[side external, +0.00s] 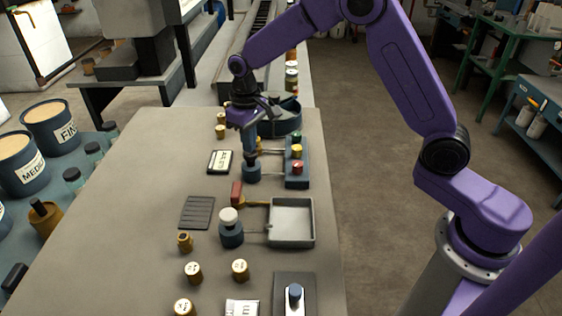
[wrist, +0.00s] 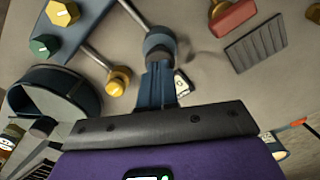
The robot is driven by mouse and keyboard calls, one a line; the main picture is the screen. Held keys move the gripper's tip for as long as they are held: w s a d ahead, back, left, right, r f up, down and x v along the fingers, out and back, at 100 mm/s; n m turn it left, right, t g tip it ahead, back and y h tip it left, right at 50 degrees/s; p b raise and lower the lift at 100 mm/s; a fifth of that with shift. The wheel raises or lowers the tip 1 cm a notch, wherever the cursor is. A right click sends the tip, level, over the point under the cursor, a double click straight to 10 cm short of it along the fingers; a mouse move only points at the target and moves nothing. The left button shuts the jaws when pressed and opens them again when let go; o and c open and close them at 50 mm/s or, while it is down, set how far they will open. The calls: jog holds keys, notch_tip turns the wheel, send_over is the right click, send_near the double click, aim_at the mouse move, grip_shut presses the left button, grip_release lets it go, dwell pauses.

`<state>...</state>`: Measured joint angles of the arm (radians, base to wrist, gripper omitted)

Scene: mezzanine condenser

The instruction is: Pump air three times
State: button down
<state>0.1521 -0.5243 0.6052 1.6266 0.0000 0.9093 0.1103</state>
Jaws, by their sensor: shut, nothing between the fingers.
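A dark blue cylindrical pump (side external: 252,173) stands on the bench, joined by a thin rod to a blue block (side external: 297,172) with green, yellow and red knobs. In the wrist view the pump (wrist: 160,40) shows a grey rim just beyond my fingertips. My gripper (side external: 250,158) is shut and empty, pointing down directly over this pump. Its fingers (wrist: 160,68) hide the pump's top, and I cannot tell whether they touch it. A second blue pump (side external: 231,235) with a white knob stands nearer, linked by a rod to a square tray (side external: 292,243). No label tells which one pumps air.
A round dark blue container (side external: 281,119) stands behind my gripper. A red-headed brush (side external: 237,194), a ridged grey mat (side external: 197,212) and a labelled card (side external: 219,161) lie nearby. Several small brass weights and a lever switch (side external: 295,295) are at the front.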

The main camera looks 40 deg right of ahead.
jog(key=shift+f, duration=1.35)
jog(key=shift+r, duration=2.9)
notch_tip(320, 180, up, 4)
jog(key=shift+f, duration=3)
